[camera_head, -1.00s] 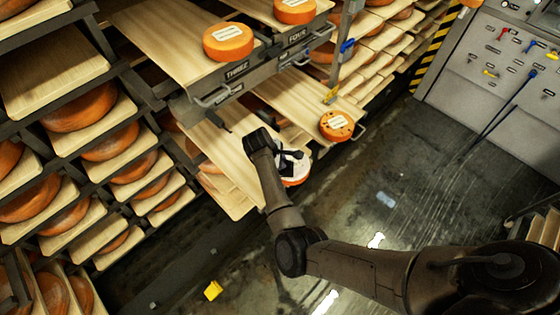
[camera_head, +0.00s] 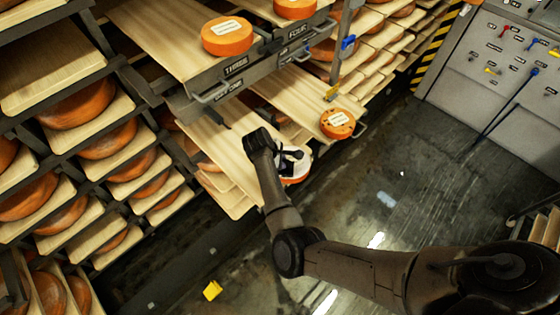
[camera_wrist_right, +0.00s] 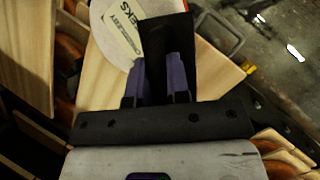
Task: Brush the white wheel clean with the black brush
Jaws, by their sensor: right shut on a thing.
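The white wheel (camera_head: 298,173) has a white top and an orange lower side. It lies on a wooden board beneath my right gripper (camera_head: 281,155), which covers part of it. In the right wrist view the wheel (camera_wrist_right: 104,14) shows a pale printed label at the upper left. My right gripper (camera_wrist_right: 157,80), with purple fingers, is shut on the black brush (camera_wrist_right: 167,34), which is in front of the wheel's top. I cannot tell whether the bristles touch the wheel. My left gripper is not in view.
An orange wheel (camera_head: 337,123) with dark spots lies on the neighbouring board. Orange wheels (camera_head: 227,37) sit on the upper shelf. Racks of wheels fill the left. A yellow block (camera_head: 212,290) lies on the floor. Open floor (camera_head: 400,180) is at the right.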

